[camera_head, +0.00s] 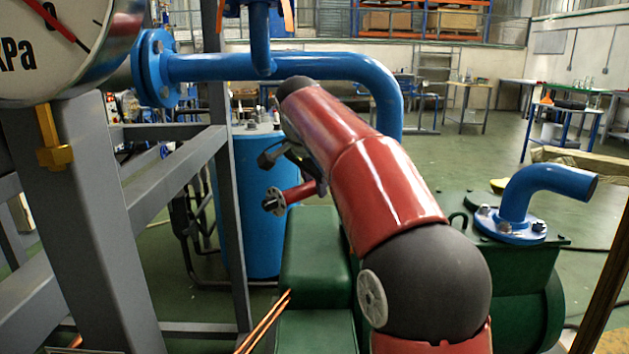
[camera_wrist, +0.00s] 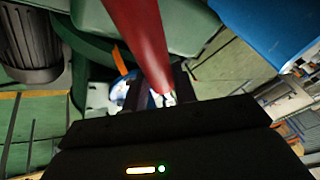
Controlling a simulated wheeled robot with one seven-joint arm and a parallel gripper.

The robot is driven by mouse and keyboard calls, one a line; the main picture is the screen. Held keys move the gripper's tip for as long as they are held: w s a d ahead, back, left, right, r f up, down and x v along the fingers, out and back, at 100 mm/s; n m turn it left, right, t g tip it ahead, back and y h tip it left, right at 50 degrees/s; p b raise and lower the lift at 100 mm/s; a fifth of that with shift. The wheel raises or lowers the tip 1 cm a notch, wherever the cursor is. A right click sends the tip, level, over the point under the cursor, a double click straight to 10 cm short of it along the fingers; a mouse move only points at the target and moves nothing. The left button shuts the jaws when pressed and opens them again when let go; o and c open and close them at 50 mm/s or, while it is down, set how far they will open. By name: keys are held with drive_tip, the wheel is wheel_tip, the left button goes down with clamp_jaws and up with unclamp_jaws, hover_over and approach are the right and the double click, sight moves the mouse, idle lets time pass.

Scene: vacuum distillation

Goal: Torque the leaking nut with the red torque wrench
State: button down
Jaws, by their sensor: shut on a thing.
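A red bar (camera_wrist: 150,45), which looks like the handle of the red torque wrench, runs from the top of the wrist view down between the dark fingers of my gripper (camera_wrist: 160,88). My gripper is shut on it. The bar's far end is out of the wrist view, so the wrench head is not seen. In the head view my red and grey arm reaches forward and hides most of the gripper. I cannot tell which nut leaks; no drip is visible. A brass hex fitting (camera_head: 55,156) hangs below the kPa gauge (camera_head: 62,45) at upper left.
A blue pipe (camera_head: 220,67) with a bolted flange crosses behind my arm. A blue tank (camera_head: 255,165) and grey frame stand left. A blue elbow pipe (camera_head: 555,182) stands right on green equipment. Open floor lies behind.

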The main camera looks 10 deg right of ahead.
drive_tip(key=shift+f+b, duration=0.55)
drive_tip(key=shift+f, duration=0.3)
drive_tip(key=shift+f+b, duration=0.95)
drive_tip(key=shift+f, duration=0.75)
idle(0.8)
idle(0.3)
drive_tip(key=s+d+n+y+b, duration=0.2)
drive_tip(key=s+d+n+y, duration=0.2)
drive_tip(key=s+d+n, duration=0.3)
drive_tip(key=d+n, duration=0.1)
drive_tip(key=d, duration=0.2)
drive_tip(key=shift+s+f, duration=0.15)
drive_tip(key=shift+s, duration=0.05)
idle(0.6)
drive_tip(key=shift+w+a+m+t+h+p, duration=0.25)
drive_tip(key=shift+a+m, duration=0.2)
drive_tip(key=shift+a, duration=0.3)
drive_tip(key=shift+w+a+m+t+h+p, duration=0.15)
drive_tip(key=shift+w+a+m+h, duration=0.25)
drive_tip(key=shift+a, duration=0.3)
